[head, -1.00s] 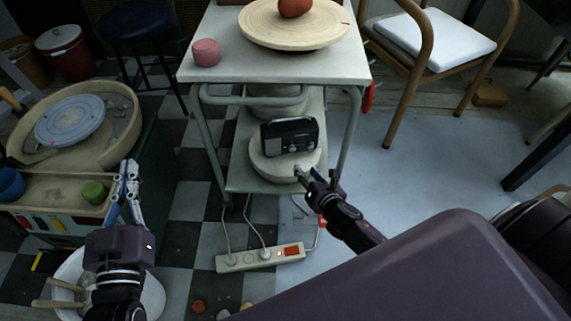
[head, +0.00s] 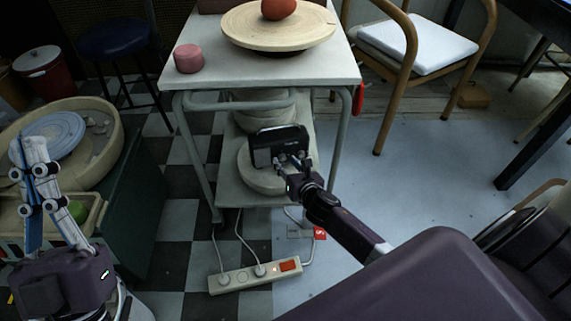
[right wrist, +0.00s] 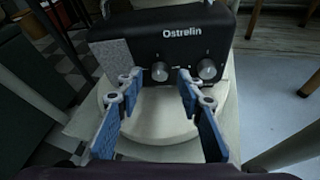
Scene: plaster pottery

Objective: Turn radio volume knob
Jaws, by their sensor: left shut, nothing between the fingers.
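The black radio (head: 281,143) stands on a round pale slab (head: 262,180) on the cart's lower shelf. In the right wrist view, the radio (right wrist: 200,42) shows its front with a left knob (right wrist: 160,71) and a right knob (right wrist: 206,68). My right gripper (head: 291,163) is in front of the radio and hides part of its face. In the right wrist view, this gripper (right wrist: 160,78) is open, and the left knob appears between its fingertips. I cannot tell whether they touch it. My left gripper (head: 31,143) is shut and empty, far left.
The cart's top (head: 225,72) holds a pink cylinder (head: 188,58) and a wheel disc (head: 315,40). A power strip (head: 245,279) lies on the floor before it. A pottery wheel basin (head: 104,140) is at left. A wooden chair (head: 410,48) stands right, with clear floor before it.

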